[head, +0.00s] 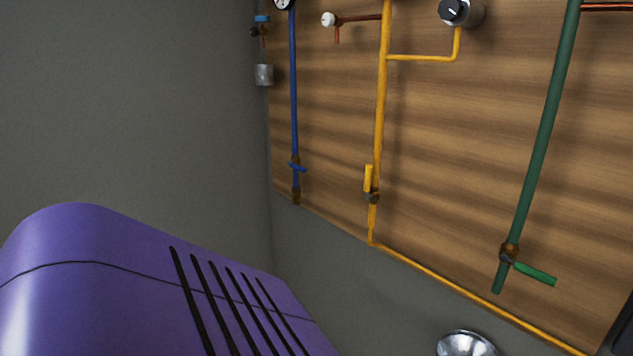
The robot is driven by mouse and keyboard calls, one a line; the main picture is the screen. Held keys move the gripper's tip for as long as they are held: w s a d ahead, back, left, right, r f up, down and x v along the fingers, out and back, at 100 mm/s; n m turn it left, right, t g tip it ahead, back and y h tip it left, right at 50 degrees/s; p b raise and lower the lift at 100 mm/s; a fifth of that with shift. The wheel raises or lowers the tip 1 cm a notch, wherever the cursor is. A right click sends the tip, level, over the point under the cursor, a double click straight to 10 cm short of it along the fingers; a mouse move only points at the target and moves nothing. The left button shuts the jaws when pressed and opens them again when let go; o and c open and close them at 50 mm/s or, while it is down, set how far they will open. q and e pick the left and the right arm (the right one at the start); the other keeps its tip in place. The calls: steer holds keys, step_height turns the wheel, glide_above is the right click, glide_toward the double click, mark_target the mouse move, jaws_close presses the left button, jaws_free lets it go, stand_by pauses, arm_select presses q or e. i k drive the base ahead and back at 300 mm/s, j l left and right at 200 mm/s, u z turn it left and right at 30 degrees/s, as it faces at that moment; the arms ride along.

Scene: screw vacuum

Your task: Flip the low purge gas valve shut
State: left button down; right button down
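Three pipes with lever valves run down a wooden wall panel. The yellow pipe (380,110) has a valve with a yellow lever (368,178), which points up roughly along the pipe. The green pipe (545,130) has a valve low down, and its green lever (535,274) sticks out to the right across the pipe. The blue pipe (293,90) has a valve with a small blue lever (298,168) lying across it. No label shows which one is the low purge gas valve. Neither of my grippers is in view.
A large purple casing (90,260) with black slots fills the lower left. A black-faced knob (454,12) and a white-capped fitting (328,19) are high on the panel. A shiny metal round object (466,344) is at the bottom edge. Space before the yellow and green levers looks clear.

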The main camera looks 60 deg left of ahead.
mark_target(368, 173)
steer(key=u, duration=1.65)
